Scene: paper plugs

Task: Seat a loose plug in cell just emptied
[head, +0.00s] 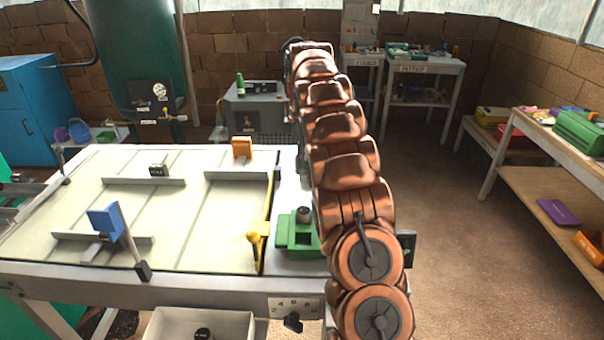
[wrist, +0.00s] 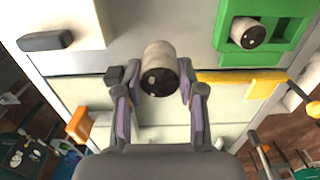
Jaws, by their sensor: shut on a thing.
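My gripper (wrist: 160,90) is shut on a pale grey-brown paper plug (wrist: 158,60), a short cylinder with a dark, shiny end. One finger stands at each side of it. The held plug is clear of the green block and to its left in the wrist view. The green block (wrist: 288,32) has a squarish recess with another similar plug (wrist: 247,32) in it. In the head view the green block (head: 284,240) stands on the right end of the bench, with a plug (head: 303,212) on it. My arm hides my gripper and the held plug there.
A yellow lever (head: 256,238) stands just left of the green block. The pale bench top (head: 190,220) carries low metal rails, a blue block (head: 105,220) and an orange block (head: 242,147). A white bin (head: 170,325) below the front edge holds a dark cylinder (head: 203,334).

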